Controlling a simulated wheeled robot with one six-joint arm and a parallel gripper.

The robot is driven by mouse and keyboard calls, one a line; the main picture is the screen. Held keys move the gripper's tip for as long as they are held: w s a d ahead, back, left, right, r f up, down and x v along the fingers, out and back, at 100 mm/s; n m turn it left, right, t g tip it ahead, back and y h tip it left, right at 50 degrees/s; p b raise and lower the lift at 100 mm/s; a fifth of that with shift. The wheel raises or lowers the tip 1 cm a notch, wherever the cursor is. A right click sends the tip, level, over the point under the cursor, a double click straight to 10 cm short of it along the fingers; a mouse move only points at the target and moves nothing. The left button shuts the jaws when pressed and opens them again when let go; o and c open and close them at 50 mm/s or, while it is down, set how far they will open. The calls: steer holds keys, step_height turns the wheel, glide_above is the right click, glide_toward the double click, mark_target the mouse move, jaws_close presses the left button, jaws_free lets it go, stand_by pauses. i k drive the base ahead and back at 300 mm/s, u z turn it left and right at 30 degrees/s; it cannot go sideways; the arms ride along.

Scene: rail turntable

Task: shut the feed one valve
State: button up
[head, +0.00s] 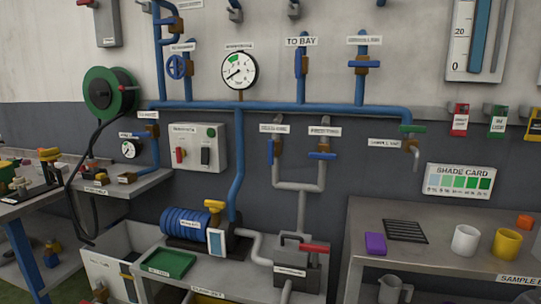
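Two valves sit side by side on grey pipes that join in a U below them. The left one has a blue lever (271,152) standing upright, along its pipe. The right one has a blue lever (321,155) lying crosswise to its pipe. Each has a small white label above it, the left label (275,128) and the right label (324,132). Both are too small to read surely, so I cannot tell for certain which valve is feed one. My gripper is not in view.
Blue pipework (270,106) with a gauge (239,71) runs above. A grey box with a red lever (314,248) stands below the valves. A table (440,244) with a white mug (465,240) and yellow mug (507,243) is at right; a hose reel (110,92) hangs at left.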

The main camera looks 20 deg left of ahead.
mark_target(272, 150)
steer(key=u, duration=2.25)
steer(key=i, duration=2.65)
steer(key=z, duration=2.3)
